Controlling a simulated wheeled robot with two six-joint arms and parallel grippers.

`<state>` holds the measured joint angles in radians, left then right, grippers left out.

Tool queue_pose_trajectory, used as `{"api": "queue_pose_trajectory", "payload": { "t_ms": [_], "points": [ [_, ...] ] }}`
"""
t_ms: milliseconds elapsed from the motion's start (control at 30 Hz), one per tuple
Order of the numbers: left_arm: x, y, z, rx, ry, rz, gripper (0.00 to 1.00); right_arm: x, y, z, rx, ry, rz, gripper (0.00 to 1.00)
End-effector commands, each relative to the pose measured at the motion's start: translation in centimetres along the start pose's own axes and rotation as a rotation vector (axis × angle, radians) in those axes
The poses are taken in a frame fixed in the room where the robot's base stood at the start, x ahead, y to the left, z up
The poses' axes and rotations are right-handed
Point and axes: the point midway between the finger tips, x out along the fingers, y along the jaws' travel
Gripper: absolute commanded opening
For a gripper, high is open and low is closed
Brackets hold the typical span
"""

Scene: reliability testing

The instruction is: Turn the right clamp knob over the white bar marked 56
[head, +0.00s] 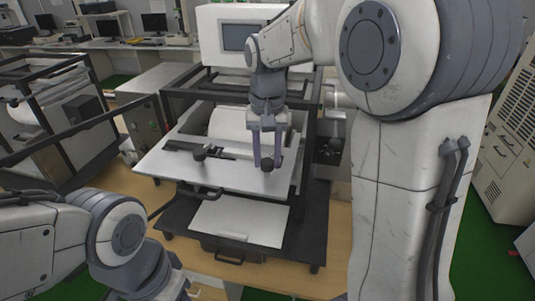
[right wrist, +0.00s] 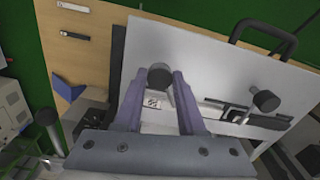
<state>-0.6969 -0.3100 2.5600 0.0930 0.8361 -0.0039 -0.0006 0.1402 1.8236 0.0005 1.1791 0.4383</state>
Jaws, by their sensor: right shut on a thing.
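The right clamp knob (head: 267,165) is a dark round knob on the white plate of the bench machine. It also shows in the right wrist view (right wrist: 160,76), between the fingertips. My right gripper (head: 267,162) reaches down from above and is shut on this knob, one finger on each side. A small white label with dark print (right wrist: 152,102) shows just below the knob in the right wrist view; its number is too small to read. The fingers and knob partly hide the white bar. The left clamp knob (head: 199,153) stands apart to the left. My left gripper is not in view.
The white plate (head: 160,165) has a dark handle (head: 200,194) at its front edge. A black frame (head: 185,97) rises behind and beside the plate. A lower white panel (head: 238,222) lies in front. Another machine (head: 60,125) stands at left.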

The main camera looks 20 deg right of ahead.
Motion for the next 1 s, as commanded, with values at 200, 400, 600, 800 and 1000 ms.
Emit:
{"api": "queue_pose_trajectory", "payload": {
  "t_ms": [200, 400, 600, 800, 1000],
  "points": [
    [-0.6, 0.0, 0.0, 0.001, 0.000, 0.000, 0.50, -0.3, 0.0, -0.1, 0.204, 0.006, -0.001, 0.00],
    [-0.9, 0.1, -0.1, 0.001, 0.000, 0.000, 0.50, -0.2, 0.0, -0.1, 0.371, 0.006, -0.001, 0.00],
    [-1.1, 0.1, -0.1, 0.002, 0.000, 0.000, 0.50, -0.2, 0.0, -0.2, 0.499, 0.006, -0.001, 0.00],
    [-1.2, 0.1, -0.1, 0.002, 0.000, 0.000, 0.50, -0.2, 0.0, -0.2, 0.579, 0.007, -0.002, 0.00],
    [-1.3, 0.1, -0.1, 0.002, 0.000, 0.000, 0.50, -0.2, 0.0, -0.2, 0.614, 0.007, -0.002, 0.00]
  ]
}}
